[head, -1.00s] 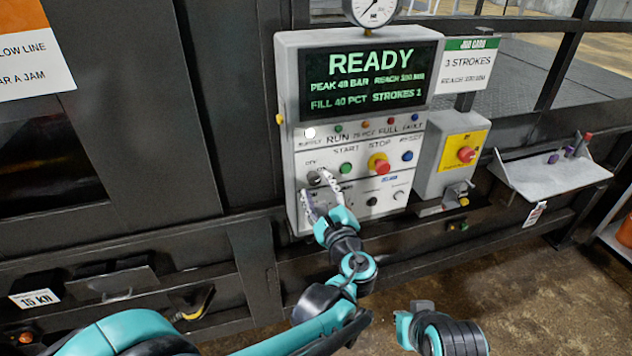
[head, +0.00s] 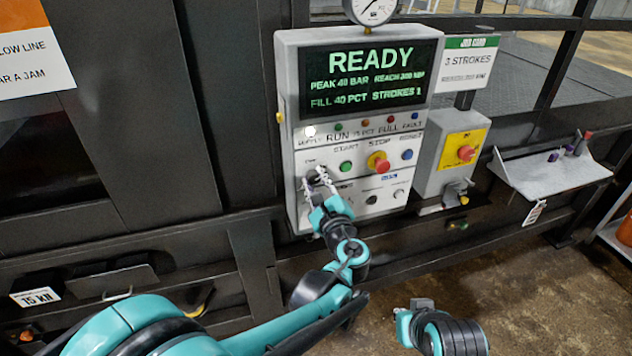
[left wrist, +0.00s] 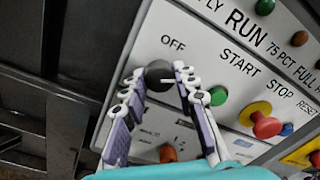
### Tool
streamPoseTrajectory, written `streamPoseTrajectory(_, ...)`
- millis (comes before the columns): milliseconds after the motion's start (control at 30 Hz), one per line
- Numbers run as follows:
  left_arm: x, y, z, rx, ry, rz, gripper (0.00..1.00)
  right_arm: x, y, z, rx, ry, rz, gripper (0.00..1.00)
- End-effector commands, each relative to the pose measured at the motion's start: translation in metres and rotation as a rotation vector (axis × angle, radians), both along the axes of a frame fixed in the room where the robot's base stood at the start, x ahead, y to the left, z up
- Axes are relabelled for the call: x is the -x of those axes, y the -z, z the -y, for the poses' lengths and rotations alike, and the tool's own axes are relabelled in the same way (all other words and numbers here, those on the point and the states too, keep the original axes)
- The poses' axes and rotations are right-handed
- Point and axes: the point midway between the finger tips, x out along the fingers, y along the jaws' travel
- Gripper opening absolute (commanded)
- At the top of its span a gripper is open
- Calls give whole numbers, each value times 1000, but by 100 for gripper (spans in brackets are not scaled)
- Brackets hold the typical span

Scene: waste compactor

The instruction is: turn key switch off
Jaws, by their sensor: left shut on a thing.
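The key switch (left wrist: 160,76) is a dark round knob under the OFF label on the white control panel, with a pale narrow bar at its right side. In the head view, the switch (head: 313,176) is partly covered by my fingers. My left gripper (head: 317,181) is shut on it; in the left wrist view its two fingers (left wrist: 163,84) reach up on both sides of the knob. The key's exact angle is hard to read. My right gripper (head: 412,322) is low in the head view, away from the panel, and its jaws are unclear.
The green START button (left wrist: 217,96) is close to the right finger. The red STOP button (head: 379,163) is farther right, with a yellow-plated red button box (head: 463,152) beyond. The display (head: 369,78) reads READY. A shelf (head: 552,178) sticks out at right.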

Motion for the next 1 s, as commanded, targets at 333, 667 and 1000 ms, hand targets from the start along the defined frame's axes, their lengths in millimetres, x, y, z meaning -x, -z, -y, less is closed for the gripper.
streamPoseTrajectory(333, 0, 1, 0, 162, -1, 52, 0, 0, 8, 0, 0, 0, 0, 0)
streamPoseTrajectory(667, 0, 1, 0, 451, 0, 147, 0, 0, 19, 0, 0, 0, 0, 0)
streamPoseTrajectory(1000, 0, 0, 1, 740, 0, 241, 0, 0, 27, 0, 0, 0, 0, 0)
